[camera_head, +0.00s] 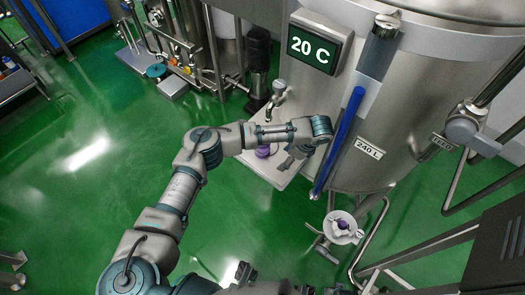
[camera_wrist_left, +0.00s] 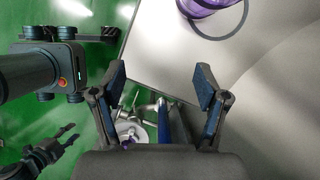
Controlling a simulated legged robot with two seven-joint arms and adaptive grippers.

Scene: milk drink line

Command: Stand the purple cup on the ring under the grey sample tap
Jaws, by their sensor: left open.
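The purple cup (camera_head: 263,151) stands on a pale metal shelf (camera_head: 283,178) beside the tank, below the grey sample tap (camera_head: 278,88). In the left wrist view the cup (camera_wrist_left: 203,4) is cut off by the top edge. A dark ring (camera_wrist_left: 222,39) curves around its near and right side; I cannot tell whether the cup is centred on it. My left gripper (camera_head: 297,155) hangs over the shelf to the right of the cup, apart from it. In the wrist view its two fingers (camera_wrist_left: 160,82) are spread and empty. A dark claw, possibly my right gripper (camera_wrist_left: 66,137), shows at lower left.
The steel tank (camera_head: 400,110) rises to the right, with a blue tube (camera_head: 340,140) close by my left gripper. A white bowl (camera_head: 351,232) with something purple inside stands lower right. Pipes and pumps (camera_head: 185,60) stand behind.

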